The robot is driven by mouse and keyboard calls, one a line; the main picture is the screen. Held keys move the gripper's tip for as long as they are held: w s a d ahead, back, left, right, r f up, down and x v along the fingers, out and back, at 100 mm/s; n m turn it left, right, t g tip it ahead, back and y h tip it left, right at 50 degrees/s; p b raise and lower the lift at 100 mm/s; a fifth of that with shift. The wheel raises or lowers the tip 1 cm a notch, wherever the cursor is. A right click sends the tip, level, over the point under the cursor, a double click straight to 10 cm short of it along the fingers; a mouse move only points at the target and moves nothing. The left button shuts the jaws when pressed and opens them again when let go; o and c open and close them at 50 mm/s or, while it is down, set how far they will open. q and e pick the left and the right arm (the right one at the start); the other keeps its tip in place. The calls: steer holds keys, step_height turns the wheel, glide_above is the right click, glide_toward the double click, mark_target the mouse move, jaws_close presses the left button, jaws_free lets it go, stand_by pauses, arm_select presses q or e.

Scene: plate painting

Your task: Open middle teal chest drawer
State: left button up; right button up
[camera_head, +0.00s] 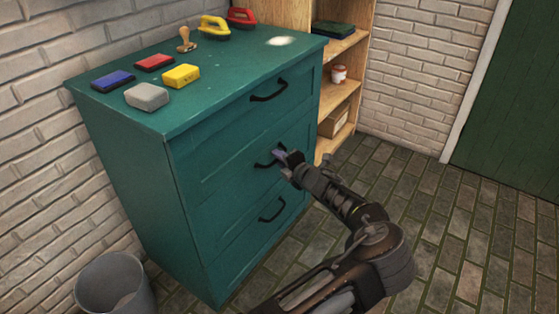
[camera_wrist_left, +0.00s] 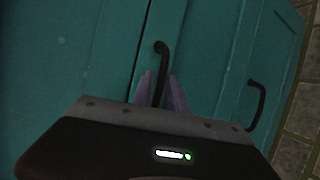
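The teal chest (camera_head: 150,170) has three drawers with dark bow handles, and all three fronts look flush. The middle drawer's handle (camera_head: 268,161) is at my left gripper (camera_head: 284,157), which comes in from the lower right. In the left wrist view, the middle handle (camera_wrist_left: 160,62) runs between the two purple fingers of my left gripper (camera_wrist_left: 161,88). The fingers stand apart, one on each side of the bar, with a small gap visible. The gripper hides part of the handle in the head view. My right gripper is not in view.
The top drawer handle (camera_head: 269,92) and bottom drawer handle (camera_head: 272,210) stick out nearby. Sponges, a stamp and brushes lie on the chest top. A grey bin (camera_head: 115,285) stands at the left, a wooden shelf (camera_head: 345,85) behind. The brick floor in front is clear.

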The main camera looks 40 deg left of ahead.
arm_select(q)
steer(key=shift+c, duration=0.6)
jaws_close()
stand_by(0.8)
